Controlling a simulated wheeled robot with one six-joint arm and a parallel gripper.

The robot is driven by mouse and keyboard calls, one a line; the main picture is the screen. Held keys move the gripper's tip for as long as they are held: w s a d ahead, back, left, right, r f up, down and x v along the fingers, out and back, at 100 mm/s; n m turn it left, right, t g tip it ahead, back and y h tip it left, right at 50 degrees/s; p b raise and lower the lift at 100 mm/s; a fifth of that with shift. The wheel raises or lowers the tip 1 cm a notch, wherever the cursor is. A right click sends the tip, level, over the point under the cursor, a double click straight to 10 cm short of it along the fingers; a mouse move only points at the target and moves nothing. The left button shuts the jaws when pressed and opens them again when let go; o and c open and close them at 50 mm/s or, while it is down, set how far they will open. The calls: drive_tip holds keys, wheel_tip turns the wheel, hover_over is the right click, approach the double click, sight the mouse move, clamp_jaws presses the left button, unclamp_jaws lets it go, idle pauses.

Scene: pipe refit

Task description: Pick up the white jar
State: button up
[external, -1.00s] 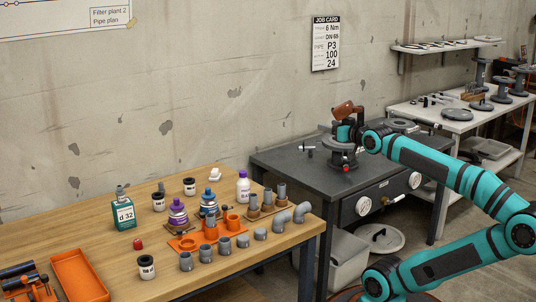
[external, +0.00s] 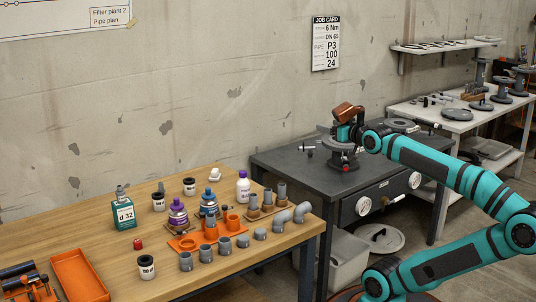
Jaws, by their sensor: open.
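Three small white jars with dark tops stand on the wooden table: one near the front (external: 147,268), one further back (external: 158,203) and one behind that to the right (external: 189,188). Their labels are too small to read, and I cannot tell which one the task means. My gripper (external: 348,112) is the brown end of the arm, high over the dark bench, to the right of the jars and far from them. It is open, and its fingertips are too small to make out. I see nothing held in it.
A green bottle marked d 32 (external: 123,214), purple-topped bottles (external: 178,212), an orange fitting holder (external: 184,243) and several grey fittings (external: 205,252) crowd the table. An orange tray (external: 79,276) lies front left. A flanged device (external: 343,155) stands on the dark bench (external: 276,162) under my gripper.

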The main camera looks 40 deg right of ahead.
drive_tip(key=w+a+r+g+y, duration=0.15)
drive_tip(key=w+a+g, duration=0.25)
drive_tip(key=w+a, duration=0.5)
drive_tip(key=w+a+r+g+y, duration=0.1)
drive_tip(key=w+a+g+y, duration=0.2)
drive_tip(key=w+a, duration=0.65)
drive_tip(key=a+f+n+g, duration=0.1)
drive_tip(key=a+f+g, duration=0.15)
drive_tip(key=a, duration=0.95)
drive_tip(key=a+f+g, duration=0.2)
drive_tip(key=a+g, duration=0.1)
drive_tip(key=a, duration=0.9)
drive_tip(key=g+h, duration=0.5)
hover_over(146, 265)
drive_tip(key=w, duration=0.2)
wheel_tip(146, 265, down, 11)
drive_tip(key=shift+n+y, duration=0.25)
drive_tip(key=shift+n, duration=0.15)
drive_tip(key=f, duration=1.7)
drive_tip(key=shift+d, duration=0.4)
drive_tip(key=shift+r, duration=0.1)
drive_tip(key=c, duration=1.1)
